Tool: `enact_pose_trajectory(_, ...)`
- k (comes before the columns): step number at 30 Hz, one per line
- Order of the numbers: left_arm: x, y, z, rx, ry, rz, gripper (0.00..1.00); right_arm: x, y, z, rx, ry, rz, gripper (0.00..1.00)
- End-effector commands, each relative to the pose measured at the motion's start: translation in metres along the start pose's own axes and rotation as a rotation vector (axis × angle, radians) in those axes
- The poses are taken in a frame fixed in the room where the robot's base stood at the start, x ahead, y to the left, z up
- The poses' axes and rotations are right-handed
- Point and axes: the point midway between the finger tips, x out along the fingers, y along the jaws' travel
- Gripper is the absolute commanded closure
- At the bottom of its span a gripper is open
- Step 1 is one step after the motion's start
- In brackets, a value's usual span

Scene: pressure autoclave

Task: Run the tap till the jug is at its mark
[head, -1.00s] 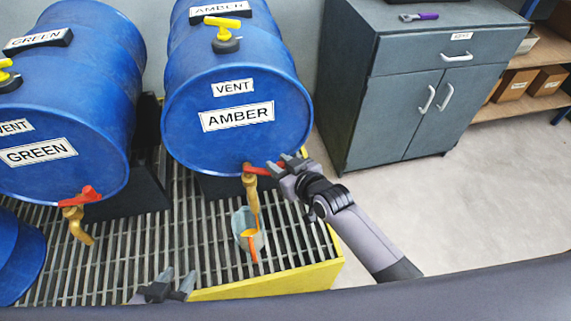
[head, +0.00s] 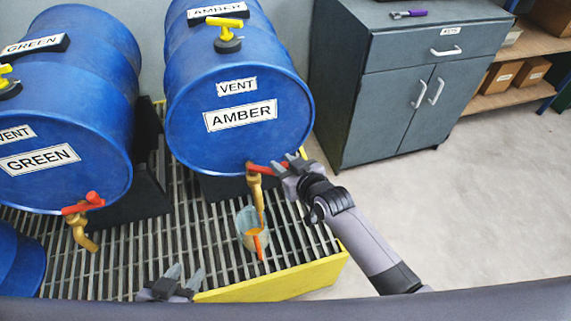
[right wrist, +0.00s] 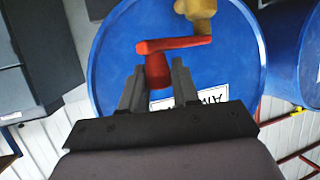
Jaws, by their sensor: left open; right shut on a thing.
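The blue AMBER drum (head: 240,118) lies on its side with a brass tap (head: 255,185) low on its front. My right gripper (head: 283,166) is shut on the tap's red handle (head: 262,168). The red handle also shows between the fingers in the right wrist view (right wrist: 158,68). An amber stream runs from the spout into a clear jug (head: 247,222) on the grating below. The jug holds some amber liquid; its mark and exact level are too small to make out. My left gripper (head: 172,276) is open and empty at the grating's front edge, apart from the jug.
The GREEN drum (head: 60,120) with its own red-handled tap (head: 82,204) lies to the left. The grating (head: 115,262) has a yellow edge (head: 285,280). A grey cabinet (head: 400,100) stands at the back right. The floor to the right is clear.

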Motion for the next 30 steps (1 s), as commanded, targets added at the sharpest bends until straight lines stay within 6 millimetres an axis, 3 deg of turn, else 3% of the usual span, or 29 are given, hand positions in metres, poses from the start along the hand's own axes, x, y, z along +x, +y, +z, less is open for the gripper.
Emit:
enact_pose_trajectory(8, 0.0, 0.0, 0.0, 0.0, 0.0, 0.0, 0.56, 0.0, 0.0, -0.001, 0.001, 0.003, 0.0, 1.0)
enact_pose_trajectory(9, 0.0, 0.0, 0.0, 0.0, 0.0, 0.0, 0.56, 0.0, 0.0, -0.001, 0.001, 0.003, 0.0, 0.63)
enact_pose_trajectory(11, 0.0, 0.0, 0.0, 0.0, 0.0, 0.0, 0.56, 0.0, 0.0, -0.001, 0.001, 0.003, 0.0, 0.49)
enact_pose_trajectory(22, -0.001, 0.0, -0.001, 0.0, 0.0, 0.0, 0.56, -0.004, 0.0, -0.001, 0.0, 0.002, 0.0, 0.49)
enact_pose_trajectory(30, -0.005, 0.0, -0.006, 0.0, 0.0, 0.0, 0.56, -0.033, 0.0, -0.001, 0.0, 0.001, 0.0, 0.49)
